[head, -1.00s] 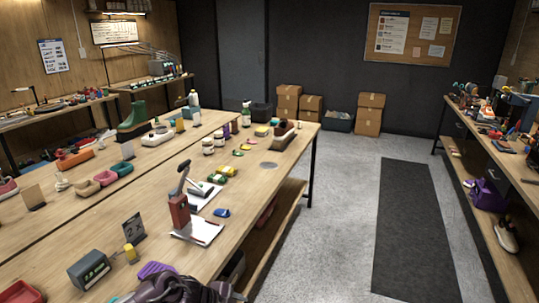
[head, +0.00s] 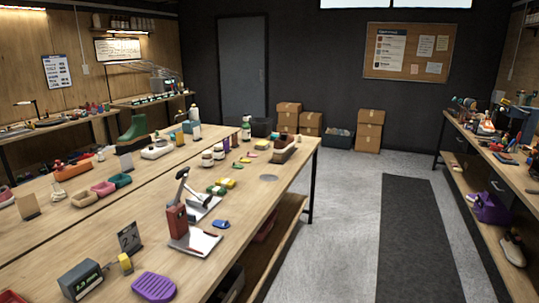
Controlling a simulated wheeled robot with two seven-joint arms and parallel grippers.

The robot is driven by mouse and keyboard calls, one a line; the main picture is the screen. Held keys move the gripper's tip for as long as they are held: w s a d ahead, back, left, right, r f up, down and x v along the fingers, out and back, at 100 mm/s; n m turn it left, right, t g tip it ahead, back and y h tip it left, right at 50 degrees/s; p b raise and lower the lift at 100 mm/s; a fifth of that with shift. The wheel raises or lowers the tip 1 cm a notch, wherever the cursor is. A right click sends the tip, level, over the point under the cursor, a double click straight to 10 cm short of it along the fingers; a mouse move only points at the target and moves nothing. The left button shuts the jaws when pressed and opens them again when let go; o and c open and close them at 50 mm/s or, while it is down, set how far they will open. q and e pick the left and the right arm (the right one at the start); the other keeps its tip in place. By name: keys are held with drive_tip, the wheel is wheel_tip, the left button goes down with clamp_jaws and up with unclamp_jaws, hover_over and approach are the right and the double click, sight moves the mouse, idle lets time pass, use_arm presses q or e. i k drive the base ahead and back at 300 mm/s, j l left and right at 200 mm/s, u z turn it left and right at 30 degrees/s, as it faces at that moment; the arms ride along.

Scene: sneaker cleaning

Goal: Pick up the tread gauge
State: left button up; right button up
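I cannot tell for sure which of these is the tread gauge. Neither of my grippers shows in the head view.
A purple ribbed pad (head: 154,286) lies right of the box. A dark card (head: 129,238) stands behind. A red block tool with a lever (head: 177,222) stands on a white plate farther back. The grey floor (head: 335,245) right of the table is clear.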

sight(126, 267)
drive_tip(key=u, duration=1.3)
